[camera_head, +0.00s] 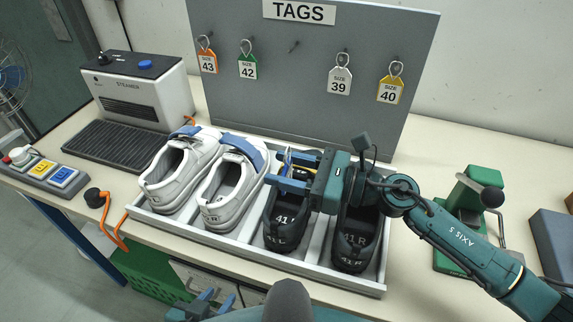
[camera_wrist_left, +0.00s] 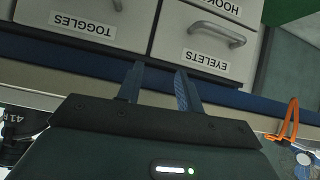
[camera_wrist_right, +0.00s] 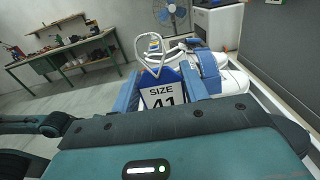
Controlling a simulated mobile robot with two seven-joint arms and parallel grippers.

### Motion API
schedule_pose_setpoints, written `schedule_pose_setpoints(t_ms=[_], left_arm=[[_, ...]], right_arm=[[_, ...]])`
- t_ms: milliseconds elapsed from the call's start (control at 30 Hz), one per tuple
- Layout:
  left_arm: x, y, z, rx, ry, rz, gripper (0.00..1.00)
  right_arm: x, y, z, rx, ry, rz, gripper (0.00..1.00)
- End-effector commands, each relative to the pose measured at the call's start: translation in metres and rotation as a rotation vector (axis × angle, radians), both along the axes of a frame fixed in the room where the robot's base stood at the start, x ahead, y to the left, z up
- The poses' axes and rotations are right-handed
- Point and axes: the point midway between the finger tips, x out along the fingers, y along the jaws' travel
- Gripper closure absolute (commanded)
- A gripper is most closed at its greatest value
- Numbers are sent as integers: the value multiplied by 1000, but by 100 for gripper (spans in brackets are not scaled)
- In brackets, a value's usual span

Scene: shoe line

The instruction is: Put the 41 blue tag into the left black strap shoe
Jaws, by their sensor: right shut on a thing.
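My right gripper (camera_wrist_right: 165,95) is shut on the blue size 41 tag (camera_wrist_right: 160,92), whose wire loop stands up between the blue fingers in the right wrist view. In the head view this gripper (camera_head: 284,172) is over the left black shoe (camera_head: 286,232), marked 41, and hides much of its opening. The right black shoe (camera_head: 356,240), marked 41 R, stands beside it, partly behind my right arm. My left gripper (camera_wrist_left: 158,88) is open and empty, low in front of the bench drawers; its fingers also show in the head view (camera_head: 207,300).
The shoes stand in a divided light tray (camera_head: 250,247) with white strap shoes (camera_head: 232,185) to the left. Behind is the tag board (camera_head: 310,90) with orange, green, white and yellow tags. A steamer (camera_head: 140,90) stands left; a green press (camera_head: 468,205) stands right.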

Motion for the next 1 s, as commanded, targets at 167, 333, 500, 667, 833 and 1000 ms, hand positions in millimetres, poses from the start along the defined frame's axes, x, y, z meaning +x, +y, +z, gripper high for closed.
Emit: schedule_pose_setpoints(t_ms=[167, 333, 500, 667, 833, 1000], left_arm=[[0, -6, -7, -4, -19, -26, 64], [1, -8, -11, -9, -37, -36, 64], [4, -14, -11, -22, -62, -48, 64], [4, -18, -12, -33, -72, -56, 64], [5, -19, -9, -38, -81, -59, 64], [5, -18, -7, -38, -85, -60, 64]], right_arm=[[0, 0, -18, 1, 2, 0, 78], [0, 0, -33, 1, 2, 0, 78], [0, 0, -44, 0, 0, 0, 78], [0, 0, -50, 0, 0, 0, 78], [0, 0, -52, 0, 0, 0, 78], [0, 0, -52, 0, 0, 0, 78]])
